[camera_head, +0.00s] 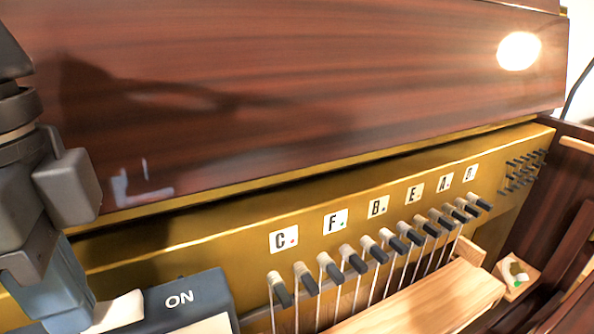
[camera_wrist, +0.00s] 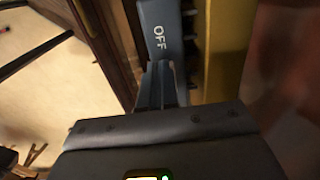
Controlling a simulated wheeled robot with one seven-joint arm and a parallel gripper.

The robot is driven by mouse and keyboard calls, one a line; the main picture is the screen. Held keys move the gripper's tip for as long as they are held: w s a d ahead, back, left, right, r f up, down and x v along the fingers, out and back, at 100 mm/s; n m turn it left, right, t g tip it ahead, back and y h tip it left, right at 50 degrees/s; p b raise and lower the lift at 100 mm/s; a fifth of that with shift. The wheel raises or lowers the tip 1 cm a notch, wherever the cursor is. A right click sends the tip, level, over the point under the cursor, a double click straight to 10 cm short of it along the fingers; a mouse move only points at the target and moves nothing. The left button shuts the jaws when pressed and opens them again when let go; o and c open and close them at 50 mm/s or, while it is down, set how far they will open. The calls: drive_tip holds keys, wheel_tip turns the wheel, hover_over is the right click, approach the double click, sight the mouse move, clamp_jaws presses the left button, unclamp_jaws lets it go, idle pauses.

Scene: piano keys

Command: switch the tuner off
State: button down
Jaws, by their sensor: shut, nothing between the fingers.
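The tuner is a blue-grey box at the lower left of the head view, with a white "ON" label (camera_head: 180,299) on its top. A pale cream piece (camera_head: 118,311), perhaps its switch, shows between the label and my gripper. The wrist view shows the tuner's other end with an "OFF" label (camera_wrist: 159,37). My gripper (camera_head: 68,318) points down at the left, by the cream piece. In the wrist view my gripper (camera_wrist: 160,68) has its fingers together, just below the "OFF" label. Whether the fingertips touch the tuner, I cannot tell. The fingers hide the middle of the tuner.
Right of the tuner stands a row of dark-tipped hammers (camera_head: 356,263) below letter cards (camera_head: 335,221) on a gold rail. A wooden block (camera_head: 425,303) lies in front. A glossy wooden panel (camera_head: 300,90) rises behind. A small wooden box (camera_head: 516,277) sits at the right.

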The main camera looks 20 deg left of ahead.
drive_tip(key=shift+f, duration=0.1)
drive_tip(key=shift+f+b, duration=0.2)
drive_tip(key=shift+b, duration=0.3)
drive_tip(key=shift+r, duration=0.15)
drive_tip(key=shift+w+d+r, duration=0.35)
drive_tip(key=shift+w+d, duration=0.05)
drive_tip(key=shift+w, duration=0.15)
wheel_tip(320, 180, up, 14)
drive_tip(key=s+a, duration=0.1)
drive_tip(key=s, duration=0.1)
drive_tip(key=shift+a, duration=0.25)
drive_tip(key=shift+f, duration=0.2)
idle(0.5)
